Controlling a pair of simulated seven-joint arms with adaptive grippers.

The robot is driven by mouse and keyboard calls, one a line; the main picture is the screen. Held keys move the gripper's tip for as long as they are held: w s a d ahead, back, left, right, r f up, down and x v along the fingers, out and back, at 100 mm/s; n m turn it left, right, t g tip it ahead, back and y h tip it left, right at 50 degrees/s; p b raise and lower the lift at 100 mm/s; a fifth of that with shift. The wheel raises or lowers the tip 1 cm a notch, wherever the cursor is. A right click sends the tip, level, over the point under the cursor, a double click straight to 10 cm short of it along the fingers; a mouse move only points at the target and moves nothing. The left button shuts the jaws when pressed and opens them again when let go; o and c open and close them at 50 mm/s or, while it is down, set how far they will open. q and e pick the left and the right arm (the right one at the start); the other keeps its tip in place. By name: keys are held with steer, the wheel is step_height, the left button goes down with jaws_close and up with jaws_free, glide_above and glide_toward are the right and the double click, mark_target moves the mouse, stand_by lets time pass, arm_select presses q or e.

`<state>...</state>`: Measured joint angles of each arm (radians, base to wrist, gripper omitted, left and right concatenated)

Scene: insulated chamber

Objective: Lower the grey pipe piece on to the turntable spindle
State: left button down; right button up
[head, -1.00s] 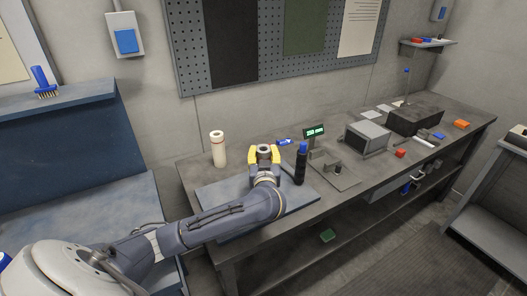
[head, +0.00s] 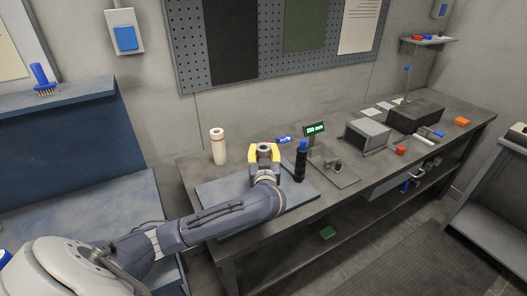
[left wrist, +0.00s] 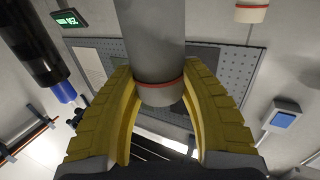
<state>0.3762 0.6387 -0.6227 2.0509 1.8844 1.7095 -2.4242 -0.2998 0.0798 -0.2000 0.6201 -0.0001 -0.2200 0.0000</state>
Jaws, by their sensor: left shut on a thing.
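My left gripper (head: 264,153) has yellow fingers and is shut on the grey pipe piece (head: 264,147), above the blue-grey mat on the bench. In the left wrist view the grey pipe piece (left wrist: 153,40) runs from the top edge to between the yellow fingers (left wrist: 160,105). A red ring circles it near its visible end. I cannot pick out the turntable spindle; the area below the pipe is hidden by my gripper and arm. My right gripper is not in view.
A black bottle with a blue cap (head: 301,165) stands close right of my gripper. A white cylinder (head: 218,147) stands to the left. A green-lit display (head: 315,129) and a plate with a small fixture (head: 338,173) are to the right. The mat (head: 215,193) has bare room at left.

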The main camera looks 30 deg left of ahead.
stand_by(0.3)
arm_select(q)
steer(key=c, duration=0.7)
jaws_free()
steer(key=shift+c, duration=0.2)
